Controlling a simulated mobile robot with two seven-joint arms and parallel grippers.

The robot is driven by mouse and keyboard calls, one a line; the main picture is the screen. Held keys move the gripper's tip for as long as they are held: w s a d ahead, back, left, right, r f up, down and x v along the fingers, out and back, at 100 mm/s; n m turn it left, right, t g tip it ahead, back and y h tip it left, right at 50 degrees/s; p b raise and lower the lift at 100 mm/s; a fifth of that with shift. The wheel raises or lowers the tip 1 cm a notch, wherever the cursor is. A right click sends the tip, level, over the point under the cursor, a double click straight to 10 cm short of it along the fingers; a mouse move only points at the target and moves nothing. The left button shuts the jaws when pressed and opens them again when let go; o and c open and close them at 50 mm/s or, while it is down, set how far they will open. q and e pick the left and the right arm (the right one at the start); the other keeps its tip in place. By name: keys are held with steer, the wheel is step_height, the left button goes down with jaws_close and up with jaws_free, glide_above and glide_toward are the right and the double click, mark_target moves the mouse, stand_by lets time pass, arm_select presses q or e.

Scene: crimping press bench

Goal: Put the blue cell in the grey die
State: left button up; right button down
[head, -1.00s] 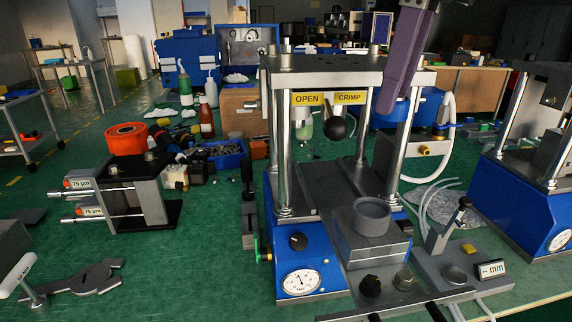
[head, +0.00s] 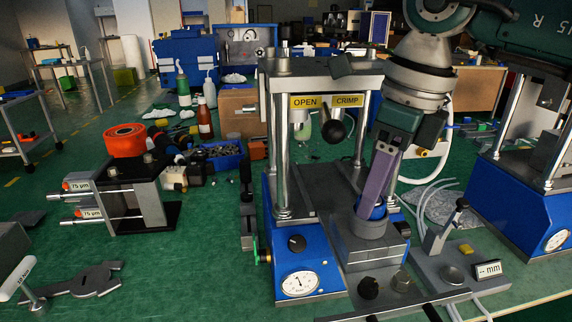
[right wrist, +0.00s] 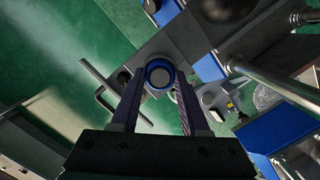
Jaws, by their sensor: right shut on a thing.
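The grey die (head: 369,228) is a round cup on a grey block on the press's front slide. My right gripper (head: 374,205) comes down from above with long purple fingers, shut on the blue cell (head: 379,212). The cell shows as a bit of blue at the die's mouth, partly hidden by the fingers; I cannot tell how deep it sits. My left gripper is not in view.
The press (head: 322,68) stands just behind the die, with steel posts and a black-knobbed lever (head: 334,131). A small grey fixture (head: 452,273) with an mm display stands to the right. A second blue press (head: 520,205) is farther right.

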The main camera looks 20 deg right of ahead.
steer(key=shift+f, duration=0.2)
steer(key=shift+c, duration=2)
jaws_free()
step_height(320, 180, up, 12)
steer(key=s+d+b, duration=0.1)
steer(key=shift+s+r, duration=0.2)
steer(key=shift+s, duration=0.05)
steer(key=shift+a+f, duration=0.1)
